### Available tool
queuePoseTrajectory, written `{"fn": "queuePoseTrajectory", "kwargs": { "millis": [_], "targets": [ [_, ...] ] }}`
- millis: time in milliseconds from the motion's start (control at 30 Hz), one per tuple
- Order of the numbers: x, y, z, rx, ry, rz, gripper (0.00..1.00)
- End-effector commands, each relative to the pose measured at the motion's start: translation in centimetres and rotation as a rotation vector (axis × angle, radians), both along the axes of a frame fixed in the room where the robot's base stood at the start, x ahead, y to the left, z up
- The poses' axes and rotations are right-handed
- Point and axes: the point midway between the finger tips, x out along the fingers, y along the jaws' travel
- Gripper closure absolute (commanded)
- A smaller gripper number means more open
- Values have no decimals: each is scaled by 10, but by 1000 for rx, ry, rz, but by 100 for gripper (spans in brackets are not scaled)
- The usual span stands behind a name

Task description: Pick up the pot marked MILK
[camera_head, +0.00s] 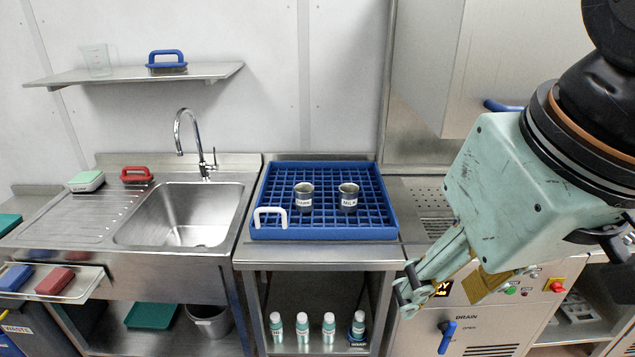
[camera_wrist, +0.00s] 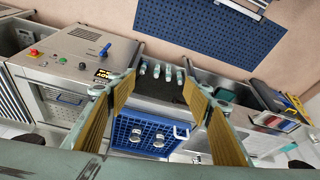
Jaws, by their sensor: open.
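Two small metal pots stand upright in the blue rack (camera_head: 262,226). The right one (camera_head: 349,203) has a white label that appears to read MILK. The left pot (camera_head: 304,204) also has a white label, too small to read surely. The wrist view shows the MILK pot (camera_wrist: 136,135) and the other pot (camera_wrist: 159,139) between my fingers, far beyond them. My gripper (camera_head: 408,287) is open and empty, to the right and in front of the rack, apart from both pots. In the wrist view my gripper (camera_wrist: 158,95) shows both fingers spread wide.
A white handle (camera_head: 270,211) rises at the rack's front left corner. The sink (camera_head: 185,215) with a tall tap (camera_head: 190,130) lies left. A steel machine (camera_head: 500,290) with buttons stands right. Several bottles (camera_head: 303,327) stand on the shelf under the rack. Air above the pots is clear.

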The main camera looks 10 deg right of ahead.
Motion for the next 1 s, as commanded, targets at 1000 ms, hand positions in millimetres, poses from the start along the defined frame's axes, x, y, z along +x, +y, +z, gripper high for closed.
{"fn": "queuePoseTrajectory", "kwargs": {
  "millis": [1000],
  "targets": [
    [66,-28,14,-173,10,209,44]
  ]
}}
